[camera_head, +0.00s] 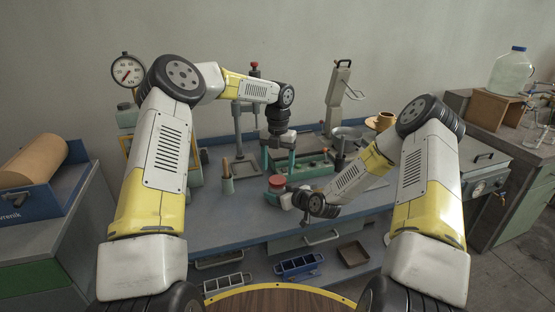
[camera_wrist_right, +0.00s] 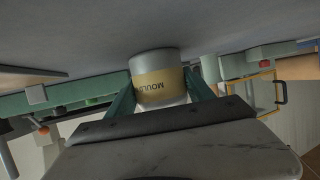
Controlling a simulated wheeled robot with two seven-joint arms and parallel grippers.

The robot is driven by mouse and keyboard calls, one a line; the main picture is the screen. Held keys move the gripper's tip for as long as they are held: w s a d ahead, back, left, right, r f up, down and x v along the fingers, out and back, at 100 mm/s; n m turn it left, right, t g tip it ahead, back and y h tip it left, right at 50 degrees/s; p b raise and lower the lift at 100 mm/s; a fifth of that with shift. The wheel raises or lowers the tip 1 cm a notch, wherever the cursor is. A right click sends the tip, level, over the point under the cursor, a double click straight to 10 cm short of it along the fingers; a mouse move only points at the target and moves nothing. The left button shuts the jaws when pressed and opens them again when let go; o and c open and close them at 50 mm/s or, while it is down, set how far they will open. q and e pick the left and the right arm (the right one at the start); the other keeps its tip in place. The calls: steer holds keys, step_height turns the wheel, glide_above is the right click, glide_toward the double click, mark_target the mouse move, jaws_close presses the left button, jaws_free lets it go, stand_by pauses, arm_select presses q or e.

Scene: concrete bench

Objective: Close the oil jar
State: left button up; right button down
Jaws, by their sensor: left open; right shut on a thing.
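The oil jar (camera_wrist_right: 158,86) has a grey-white body and a yellow label, read upside down in the right wrist view. My right gripper (camera_wrist_right: 160,98) is shut on its sides with both green fingers. In the head view a red lid (camera_head: 277,181) shows at the jar's top end; I cannot tell whether it is seated. Most of the jar is hidden there by my right gripper (camera_head: 276,197), low at the bench's front part. My left gripper (camera_head: 279,165) is open and points down, directly above the red lid in the picture, fingers apart.
A cup of wooden-handled tools (camera_head: 227,181) stands left of the jar. A press stand (camera_head: 239,135) and a green tray (camera_head: 305,162) stand behind. A brown cup (camera_head: 385,121) sits at the back right. The blue bench top (camera_head: 215,222) is clear at the front left.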

arm_select(q)
steer(key=n, duration=0.7)
steer(key=shift+s+d, duration=0.1)
steer(key=shift+s, duration=0.1)
steer(key=n, duration=0.7)
steer(key=shift+s, duration=0.1)
steer(key=n, duration=0.7)
steer(key=shift+r, duration=0.1)
steer(key=n, duration=0.4)
steer(key=shift+r, duration=0.1)
steer(key=n, duration=0.7)
steer(key=shift+r, duration=0.25)
steer(key=n, duration=0.7)
steer(key=shift+r, duration=0.4)
steer(key=n, duration=0.7)
steer(key=shift+w+r, duration=0.25)
steer(key=shift+r, duration=0.15)
steer(key=n, duration=0.6)
steer(key=shift+w+r, duration=0.1)
steer(key=shift+r, duration=0.3)
